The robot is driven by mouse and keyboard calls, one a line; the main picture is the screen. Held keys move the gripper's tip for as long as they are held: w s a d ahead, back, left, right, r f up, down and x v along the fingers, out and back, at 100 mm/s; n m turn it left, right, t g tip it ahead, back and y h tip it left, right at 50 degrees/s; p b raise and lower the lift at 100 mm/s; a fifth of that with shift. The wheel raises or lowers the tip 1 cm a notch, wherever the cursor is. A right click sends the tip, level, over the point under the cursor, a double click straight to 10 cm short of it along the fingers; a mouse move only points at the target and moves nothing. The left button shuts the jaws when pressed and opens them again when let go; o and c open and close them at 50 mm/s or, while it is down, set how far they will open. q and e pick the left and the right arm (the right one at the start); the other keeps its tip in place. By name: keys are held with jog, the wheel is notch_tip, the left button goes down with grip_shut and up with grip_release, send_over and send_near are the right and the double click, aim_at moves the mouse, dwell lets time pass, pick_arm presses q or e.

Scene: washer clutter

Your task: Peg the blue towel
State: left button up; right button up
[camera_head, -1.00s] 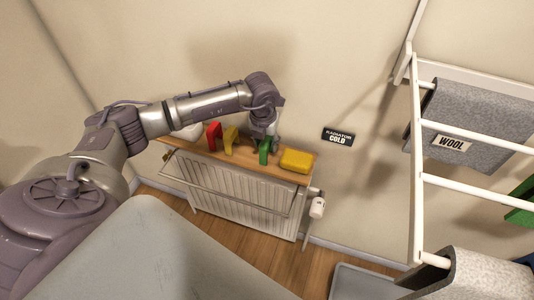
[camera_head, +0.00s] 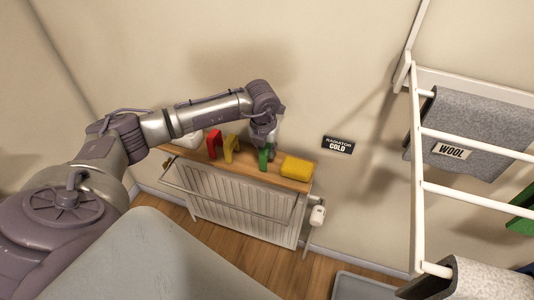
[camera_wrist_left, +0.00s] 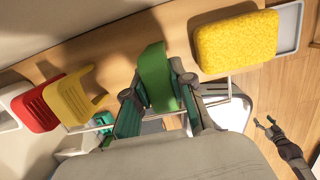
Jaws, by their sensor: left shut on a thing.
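A green peg (camera_head: 264,159) is on the wooden shelf above the radiator. My left gripper (camera_head: 264,140) reaches down to it from above. In the left wrist view the left gripper (camera_wrist_left: 160,98) has a finger on each side of the green peg (camera_wrist_left: 155,75) and is shut on it. I cannot tell whether the peg is clear of the shelf. A small dark blue patch (camera_head: 528,269) at the right edge may be the blue towel, mostly out of view. My right gripper (camera_wrist_left: 268,124) shows at the right of the left wrist view, its fingers apart and empty.
A yellow sponge (camera_head: 297,168) lies right of the green peg. A yellow peg (camera_head: 229,148) and a red peg (camera_head: 213,145) stand to its left on the shelf (camera_head: 246,162). A white drying rack (camera_head: 417,180) with a grey wool towel (camera_head: 475,125) stands at the right.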

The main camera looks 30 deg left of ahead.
pick_arm(q)
jog(key=shift+r+p, duration=1.8)
jog(key=shift+r, duration=1.25)
jog(key=shift+s+d+m, duration=0.1)
jog(key=shift+d+m, duration=0.2)
jog(key=shift+m, duration=0.2)
jog(key=s+d+r+n+g, duration=0.1)
jog(key=s+d+r+n, duration=0.2)
jog(key=n, duration=0.8)
jog(key=s+d+r+n+g, duration=0.1)
jog(key=s+d+r+n, duration=0.2)
jog(key=n, duration=0.8)
jog(key=s+d+r+n+g, duration=0.1)
jog(key=s+d+r+n, duration=0.3)
jog(key=s+d+n, duration=0.3)
jog(key=s+n, duration=0.3)
jog(key=n, duration=0.2)
jog(key=shift+g, duration=0.3)
